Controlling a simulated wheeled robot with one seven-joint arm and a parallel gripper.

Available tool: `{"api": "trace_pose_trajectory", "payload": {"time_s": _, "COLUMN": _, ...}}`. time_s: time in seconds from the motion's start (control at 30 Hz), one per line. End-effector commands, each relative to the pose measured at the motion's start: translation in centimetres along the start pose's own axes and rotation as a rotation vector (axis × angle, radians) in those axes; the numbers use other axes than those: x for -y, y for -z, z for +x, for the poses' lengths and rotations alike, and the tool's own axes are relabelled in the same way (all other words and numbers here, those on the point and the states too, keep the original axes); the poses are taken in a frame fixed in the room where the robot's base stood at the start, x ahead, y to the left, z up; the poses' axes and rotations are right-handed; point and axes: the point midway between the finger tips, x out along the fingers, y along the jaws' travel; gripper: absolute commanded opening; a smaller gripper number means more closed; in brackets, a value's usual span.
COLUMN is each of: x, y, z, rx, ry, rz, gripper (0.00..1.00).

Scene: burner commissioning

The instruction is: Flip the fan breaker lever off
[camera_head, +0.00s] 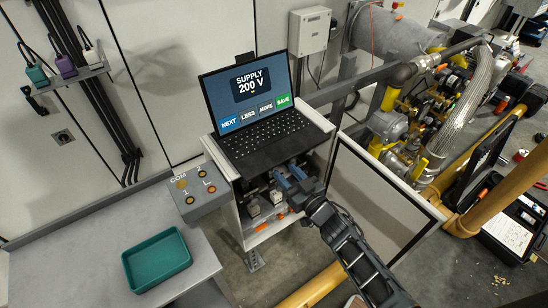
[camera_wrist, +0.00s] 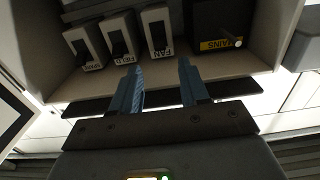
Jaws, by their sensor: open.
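The fan breaker (camera_wrist: 149,20) is a white block with a dark lever (camera_wrist: 158,37) and an upside-down FAN label, at the top middle of the wrist view. My gripper (camera_wrist: 160,67) has two blue fingers, spread apart with nothing between them. The fan breaker lies beyond the fingertips, roughly in line with the gap; I see no contact. In the head view my gripper (camera_head: 291,180) reaches into the open cabinet below the laptop, and the fan breaker cannot be told apart there.
Two similar white breakers (camera_wrist: 122,37) (camera_wrist: 84,46) stand left of the fan breaker. A dark MAINS switch (camera_wrist: 221,20) stands to its right. The cabinet door (camera_head: 375,195) hangs open on the right. A laptop (camera_head: 258,105) sits on top, and a small button box (camera_head: 200,190) is at the left.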

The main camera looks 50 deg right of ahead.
Motion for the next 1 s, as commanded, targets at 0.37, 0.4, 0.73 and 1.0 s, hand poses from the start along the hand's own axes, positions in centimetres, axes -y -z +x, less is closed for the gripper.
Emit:
{"api": "trace_pose_trajectory", "payload": {"time_s": 0.37, "x": 0.0, "y": 0.0, "z": 5.5, "rx": -0.001, "ry": 0.0, "rz": 0.0, "gripper": 0.45}}
{"api": "trace_pose_trajectory", "payload": {"time_s": 0.4, "x": 0.0, "y": 0.0, "z": 6.0, "rx": -0.002, "ry": 0.0, "rz": -0.001, "gripper": 0.45}}
{"api": "trace_pose_trajectory", "payload": {"time_s": 0.73, "x": 0.1, "y": 0.0, "z": 7.1, "rx": 0.0, "ry": 0.001, "rz": -0.002, "gripper": 0.45}}
{"api": "trace_pose_trajectory", "payload": {"time_s": 1.0, "x": 0.1, "y": 0.0, "z": 7.0, "rx": 0.0, "ry": 0.001, "rz": -0.002, "gripper": 0.29}}
